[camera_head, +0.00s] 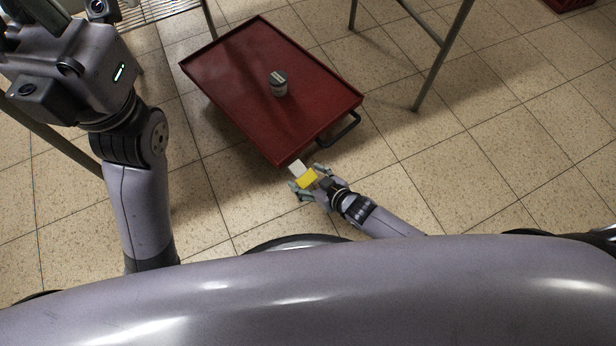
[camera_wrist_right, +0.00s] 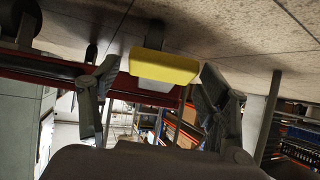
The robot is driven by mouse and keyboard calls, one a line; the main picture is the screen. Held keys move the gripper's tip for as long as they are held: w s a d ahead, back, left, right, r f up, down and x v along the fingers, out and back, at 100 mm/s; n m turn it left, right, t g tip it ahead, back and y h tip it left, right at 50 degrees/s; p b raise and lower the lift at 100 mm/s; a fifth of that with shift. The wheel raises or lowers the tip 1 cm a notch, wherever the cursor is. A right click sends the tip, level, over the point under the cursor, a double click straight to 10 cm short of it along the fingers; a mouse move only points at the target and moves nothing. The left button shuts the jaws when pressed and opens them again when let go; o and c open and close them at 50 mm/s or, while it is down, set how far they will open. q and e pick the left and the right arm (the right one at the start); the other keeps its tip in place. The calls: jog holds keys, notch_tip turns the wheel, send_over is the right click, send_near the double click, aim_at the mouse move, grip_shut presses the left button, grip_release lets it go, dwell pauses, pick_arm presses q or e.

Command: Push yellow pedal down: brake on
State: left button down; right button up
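The yellow pedal (camera_head: 307,179) is at the near corner of a red cart (camera_head: 225,70), low by the floor. A white pedal (camera_head: 297,166) is just beyond it. My right gripper (camera_head: 306,177) is open, with its fingers spread to either side of the yellow pedal. In the right wrist view the yellow pedal (camera_wrist_right: 165,66) lies between the two open fingers, with visible gaps, and the white pedal (camera_wrist_right: 155,86) is partly hidden behind it. Nothing is held. My left gripper (camera_head: 70,65) is raised at the upper left; its fingers are not clear.
A grey-lidded jar (camera_head: 278,84) stands on the cart's deck. The cart's black handle (camera_head: 340,130) sticks out at its near right edge. Metal table legs (camera_head: 440,60) stand at the upper right. Tiled floor (camera_head: 500,170) is clear to the right.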

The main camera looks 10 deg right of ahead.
jog(key=shift+s, duration=0.1)
jog(key=shift+s+d+r, duration=0.1)
jog(key=shift+s+d, duration=0.05)
jog(key=shift+d, duration=0.05)
jog(key=v, duration=1.1)
jog(key=shift+r, duration=0.15)
jog(key=shift+s+d, duration=0.1)
